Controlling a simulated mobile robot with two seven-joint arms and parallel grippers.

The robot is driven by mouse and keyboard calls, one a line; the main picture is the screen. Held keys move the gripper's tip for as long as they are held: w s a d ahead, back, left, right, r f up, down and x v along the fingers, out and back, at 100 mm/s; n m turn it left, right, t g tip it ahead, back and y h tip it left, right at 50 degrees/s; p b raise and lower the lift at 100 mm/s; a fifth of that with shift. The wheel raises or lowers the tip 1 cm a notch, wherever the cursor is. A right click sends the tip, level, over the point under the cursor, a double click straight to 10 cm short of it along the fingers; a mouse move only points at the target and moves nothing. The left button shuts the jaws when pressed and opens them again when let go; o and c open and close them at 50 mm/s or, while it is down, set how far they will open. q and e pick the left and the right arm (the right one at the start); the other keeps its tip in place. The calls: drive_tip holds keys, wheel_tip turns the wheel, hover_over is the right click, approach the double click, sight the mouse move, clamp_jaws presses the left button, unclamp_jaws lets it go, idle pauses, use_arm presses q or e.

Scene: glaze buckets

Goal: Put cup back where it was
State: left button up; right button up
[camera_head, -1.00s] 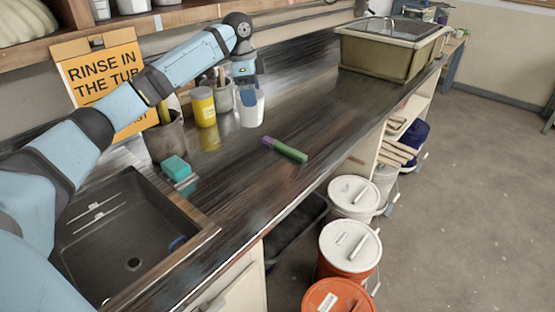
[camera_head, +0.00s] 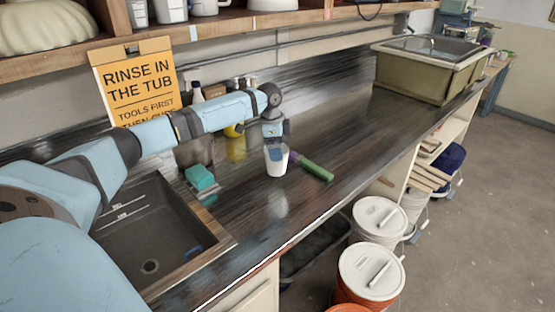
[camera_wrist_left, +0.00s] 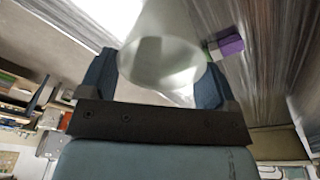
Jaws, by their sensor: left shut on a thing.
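A white cup (camera_head: 277,169) is between the fingers of my left gripper (camera_head: 275,151), over the counter (camera_head: 330,135) left of a green and purple tool. I cannot tell whether its base touches the counter. In the left wrist view the cup's round mouth (camera_wrist_left: 160,62) fills the gap between the two dark blue fingers of the gripper (camera_wrist_left: 158,80), shut on it. A finger covers part of the cup's side in the head view. My right gripper is not in view.
The green and purple tool (camera_head: 316,171) lies just right of the cup. A sink (camera_head: 150,235) and teal sponge (camera_head: 200,177) are at left. A shelf (camera_head: 225,27) with white cups is above. A lidded tub (camera_head: 425,75) stands at the far right. Lidded buckets (camera_head: 370,270) are below the counter.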

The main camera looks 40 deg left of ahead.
use_arm(q)
drive_tip(key=shift+f, duration=2.35)
drive_tip(key=o, duration=0.8)
drive_tip(key=shift+f, duration=0.15)
drive_tip(key=r, duration=0.4)
drive_tip(key=a+r, duration=0.1)
drive_tip(key=r, duration=0.3)
drive_tip(key=s+r, duration=0.1)
drive_tip(key=r, duration=0.3)
drive_tip(key=shift+a+r, duration=0.15)
drive_tip(key=shift+a, duration=0.1)
